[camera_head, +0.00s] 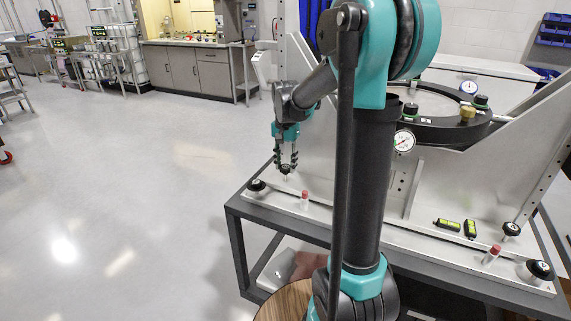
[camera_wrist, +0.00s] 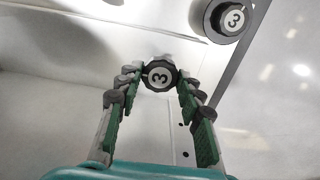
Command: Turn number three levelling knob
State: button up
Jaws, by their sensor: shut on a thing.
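My gripper (camera_head: 286,163) reaches down to the left end of the fixture's base plate (camera_head: 375,236). A small black knob (camera_head: 285,169) shows between its fingertips. In the wrist view, this knob with a white face marked 3 (camera_wrist: 159,76) sits between my fingertips (camera_wrist: 158,73), and the gripper is shut on it. The digit looks turned sideways in this view. A second, larger black knob marked 3 (camera_wrist: 234,18) lies to the upper right, apart from the fingers. In the head view it is the knob at the plate's left corner (camera_head: 257,186).
A red-capped part (camera_head: 304,198) stands on the plate close to the gripper. Black knobs (camera_head: 511,229) (camera_head: 540,270), another red-capped part (camera_head: 492,252) and yellow-green levels (camera_head: 447,224) are at the right. A slanted metal wall rises behind the gripper. Open floor lies left.

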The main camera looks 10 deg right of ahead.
aim_at(286, 167)
jog(key=o, duration=1.2)
jog(key=shift+c, duration=0.2)
notch_tip(286, 167, up, 12)
